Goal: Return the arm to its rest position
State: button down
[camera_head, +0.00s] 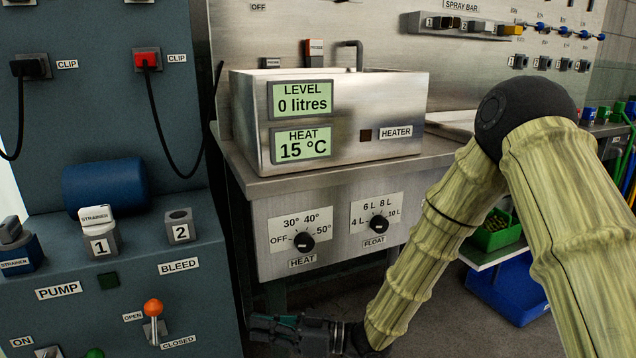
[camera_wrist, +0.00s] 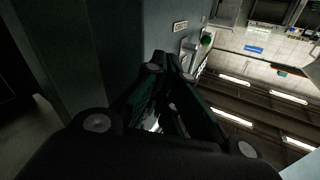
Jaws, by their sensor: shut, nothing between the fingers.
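My arm (camera_head: 430,240) comes in from the right in the head view, bends at a dark elbow joint and reaches down to the bottom middle. My gripper (camera_head: 262,328) is low in front of the metal bench, close to the right side of the blue-grey pump cabinet (camera_head: 225,290). In the wrist view the fingertips of my gripper (camera_wrist: 170,62) are together, with nothing seen between them. The cabinet's dark side (camera_wrist: 115,50) fills the left of that view, and a label and switch show just beyond the fingers.
A metal tank (camera_head: 345,150) with level and heat displays stands on the bench. HEAT (camera_head: 303,241) and FLOAT (camera_head: 378,224) knobs are on its front. An orange-tipped bleed lever (camera_head: 153,308) juts from the cabinet. Green (camera_head: 497,232) and blue (camera_head: 505,290) bins sit behind my arm. Dark floor lies below the bench.

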jog(key=s+d+f+m+t+h, duration=0.2)
jog(key=d+f+m+h, duration=0.4)
jog(key=f, duration=0.7)
jog(key=s+d+f+m+t+h, duration=0.35)
jog(key=d+f, duration=0.45)
jog(key=f, duration=0.5)
jog(key=s+d+f+m+g+h, duration=0.35)
jog(key=s+d+f, duration=0.25)
jog(key=s+d, duration=0.5)
jog(key=s+d+f+m+g+h, duration=0.25)
jog(key=s+d+f+h, duration=0.35)
jog(key=s+d, duration=0.5)
notch_tip(320, 180, up, 36)
jog(key=s+p, duration=0.2)
jog(key=p, duration=3.4)
jog(key=shift+s+a+g, duration=0.15)
jog(key=shift+a+g, duration=0.15)
jog(key=shift+g, duration=0.05)
